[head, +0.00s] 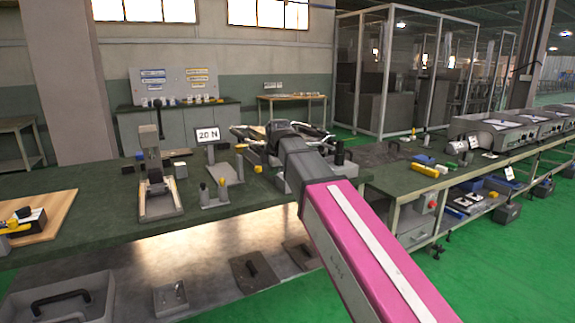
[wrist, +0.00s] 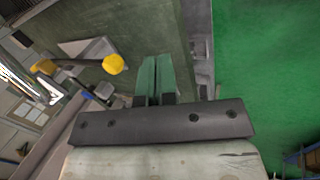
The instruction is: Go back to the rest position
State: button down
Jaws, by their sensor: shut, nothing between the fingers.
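My gripper (wrist: 156,72) shows in the wrist view as two green fingers close together, shut and empty. They are above or beside the dark green bench top, close to its edge, with the green floor to the right. In the head view my pink and grey arm reaches from the lower right toward the middle of the bench. Its dark wrist end is over the back part of the bench, and the fingertips are hidden behind it. A yellow knob (wrist: 113,64) on a fixture is left of the fingers in the wrist view.
The green-topped bench (head: 240,228) carries a "20 N" sign (head: 208,135), a grey fixture (head: 160,205) and a wooden board (head: 50,222) at left. A second bench (head: 400,184) with small parts and grey machines stands right. Open green floor (head: 510,260) lies at lower right.

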jog(key=s+d+f+m+g+h, duration=0.1)
jog(key=s+d+f+m, duration=0.1)
jog(key=d+f+m, duration=0.7)
jog(key=s+d+f+m+g+h, duration=0.1)
jog(key=s+d+f+m, duration=0.15)
jog(key=d+f, duration=0.8)
jog(key=s+d+f+m+g, duration=0.1)
jog(key=s+d+f+m, duration=0.4)
jog(key=f, duration=0.4)
jog(key=s+d+f+m+g, duration=0.1)
jog(key=s+d+f+m, duration=0.4)
jog(key=f, duration=0.4)
jog(key=shift+s+m, duration=0.45)
jog(key=shift+s, duration=0.6)
